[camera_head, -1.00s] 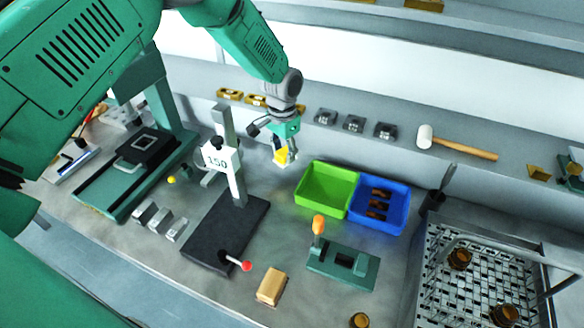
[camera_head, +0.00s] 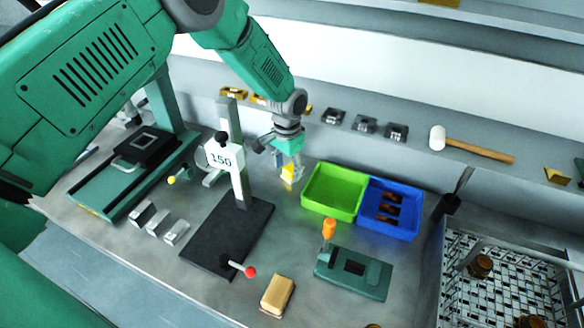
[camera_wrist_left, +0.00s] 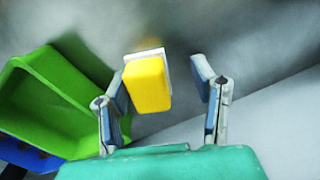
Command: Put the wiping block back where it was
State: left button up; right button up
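The wiping block, yellow with a white layer, shows between my left gripper's fingers in the wrist view (camera_wrist_left: 148,84). It also shows small at the fingertips in the head view (camera_head: 289,174). My left gripper (camera_wrist_left: 160,85) is open around it. The left finger is close beside the block; whether they touch I cannot tell. A clear gap separates the block from the right finger. In the head view the gripper (camera_head: 289,166) points down, left of the green bin (camera_head: 331,213). My right gripper is not in view.
A gauge stand marked 150 (camera_head: 240,180) stands close left of the gripper. The blue bin (camera_head: 400,233) holds brown parts. A green fixture (camera_head: 352,273) with an orange knob and a tan block (camera_head: 277,295) are nearer. A mallet (camera_head: 470,145) lies on the back ledge.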

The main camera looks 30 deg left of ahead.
aim_at(293, 168)
pick_arm(q)
jog(key=shift+a, duration=0.1)
jog(key=shift+d+r, duration=0.25)
jog(key=shift+r, duration=0.05)
jog(key=r+p, duration=0.1)
jog(key=r, duration=0.1)
jog(key=d+r+p, duration=0.1)
jog(key=r+p, duration=0.2)
jog(key=r, duration=0.1)
jog(key=shift+d+r+p, duration=0.25)
jog(key=shift+d+p, duration=0.05)
jog(key=shift+d, duration=0.1)
jog(key=shift+a+r, duration=0.2)
jog(key=shift+r, duration=2.65)
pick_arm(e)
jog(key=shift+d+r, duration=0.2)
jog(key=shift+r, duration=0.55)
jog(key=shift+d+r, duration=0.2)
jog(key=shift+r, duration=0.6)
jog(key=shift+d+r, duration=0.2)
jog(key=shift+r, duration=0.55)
